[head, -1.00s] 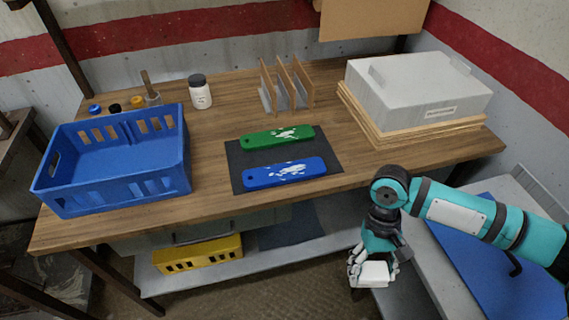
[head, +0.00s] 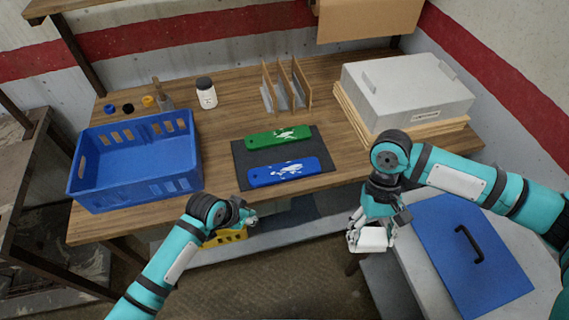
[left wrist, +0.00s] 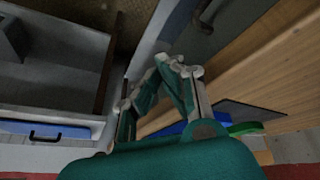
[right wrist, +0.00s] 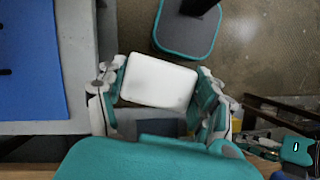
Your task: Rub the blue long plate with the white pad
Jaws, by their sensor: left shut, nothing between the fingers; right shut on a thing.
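The blue long plate (head: 284,172) lies on a dark mat (head: 327,158) near the table's front edge, with white smudges on its top. It also shows partly in the left wrist view (left wrist: 172,130). A green long plate (head: 279,138) with white smudges lies just behind it. My right gripper (head: 368,246) is shut on the white pad (right wrist: 159,82), in front of the table and apart from the plates. The pad also shows in the head view (head: 371,239). My left gripper (head: 254,216) is shut and empty, in front of the table edge below the blue plate.
A blue crate (head: 135,195) stands at the table's left. A white bottle (head: 206,96), wooden dividers (head: 287,86) and a grey box (head: 408,90) on boards stand behind. A blue panel with a handle (head: 470,270) lies at right. Bare wood lies around the mat.

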